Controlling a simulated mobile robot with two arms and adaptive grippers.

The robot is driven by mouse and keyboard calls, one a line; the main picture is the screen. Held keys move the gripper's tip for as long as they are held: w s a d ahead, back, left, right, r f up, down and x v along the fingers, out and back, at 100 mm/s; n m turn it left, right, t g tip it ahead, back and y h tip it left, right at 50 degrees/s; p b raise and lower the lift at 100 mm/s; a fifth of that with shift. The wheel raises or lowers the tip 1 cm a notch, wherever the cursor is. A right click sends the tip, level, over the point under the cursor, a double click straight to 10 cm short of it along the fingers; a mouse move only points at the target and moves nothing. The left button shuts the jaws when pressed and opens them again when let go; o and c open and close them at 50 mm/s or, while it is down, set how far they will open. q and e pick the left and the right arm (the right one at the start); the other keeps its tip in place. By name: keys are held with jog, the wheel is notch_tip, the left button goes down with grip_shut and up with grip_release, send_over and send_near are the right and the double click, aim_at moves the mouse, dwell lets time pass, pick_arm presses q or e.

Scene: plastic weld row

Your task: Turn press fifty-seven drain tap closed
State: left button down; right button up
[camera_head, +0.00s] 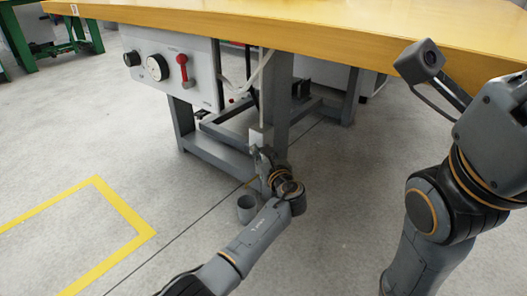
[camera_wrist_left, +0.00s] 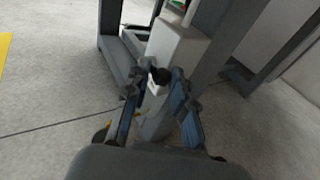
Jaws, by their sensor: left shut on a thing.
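My left gripper (camera_head: 264,160) is low at the grey leg of the press table, just below a small white box (camera_head: 261,136). In the left wrist view, its two fingers (camera_wrist_left: 160,84) close from both sides on a small dark knob (camera_wrist_left: 160,75), which seems to be the drain tap, below the white box (camera_wrist_left: 177,44). The tap's body and the angle of its handle are mostly hidden by the fingers. My right arm shows at the right of the head view, with its gripper out of the picture.
The wooden tabletop (camera_head: 330,30) overhangs above. A control panel (camera_head: 170,67) with a red lever (camera_head: 183,70) is at the left. A yellow floor line (camera_head: 125,212) marks clear floor.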

pick_arm(q)
jog(key=c, duration=1.1)
grip_release()
notch_tip(320, 180, up, 10)
